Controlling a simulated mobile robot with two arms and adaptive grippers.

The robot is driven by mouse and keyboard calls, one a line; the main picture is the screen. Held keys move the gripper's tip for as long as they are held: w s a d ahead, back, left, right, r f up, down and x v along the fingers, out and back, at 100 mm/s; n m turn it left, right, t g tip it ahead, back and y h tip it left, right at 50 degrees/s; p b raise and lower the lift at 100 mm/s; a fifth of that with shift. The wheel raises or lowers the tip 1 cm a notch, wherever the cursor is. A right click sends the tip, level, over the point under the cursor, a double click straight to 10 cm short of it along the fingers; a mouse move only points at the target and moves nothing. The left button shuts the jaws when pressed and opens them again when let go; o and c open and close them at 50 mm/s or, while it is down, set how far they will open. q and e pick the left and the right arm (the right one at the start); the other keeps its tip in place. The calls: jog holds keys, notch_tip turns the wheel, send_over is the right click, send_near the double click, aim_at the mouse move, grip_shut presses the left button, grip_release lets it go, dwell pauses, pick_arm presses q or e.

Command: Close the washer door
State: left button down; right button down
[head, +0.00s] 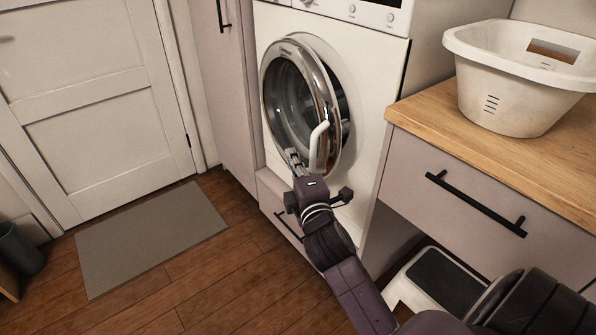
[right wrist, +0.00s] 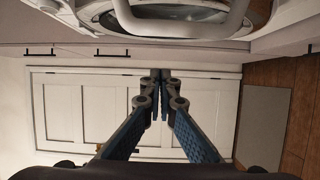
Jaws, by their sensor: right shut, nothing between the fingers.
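The washer (head: 372,85) is white, with a round chrome-rimmed glass door (head: 290,92). The door stands a little ajar, with a dark gap showing along its right side. Its curved white handle (head: 318,148) is at the lower right of the rim. My right gripper (head: 292,156) is shut and empty, with its fingertips at the lower rim, just left of the handle; I cannot tell whether they touch the door. In the right wrist view the shut fingertips (right wrist: 160,75) are below the white handle (right wrist: 180,27). My left gripper is not in view.
A wooden counter (head: 415,105) with a white laundry basket (head: 515,105) stands right of the washer. Below it are a drawer with a black handle (head: 472,203) and a white step stool (head: 405,292). A grey mat (head: 150,235) lies before a white room door (head: 95,110).

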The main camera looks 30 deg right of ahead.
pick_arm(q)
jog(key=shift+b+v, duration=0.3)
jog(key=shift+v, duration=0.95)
pick_arm(e)
jog(key=d, duration=0.4)
jog(key=shift+s+f, duration=0.1)
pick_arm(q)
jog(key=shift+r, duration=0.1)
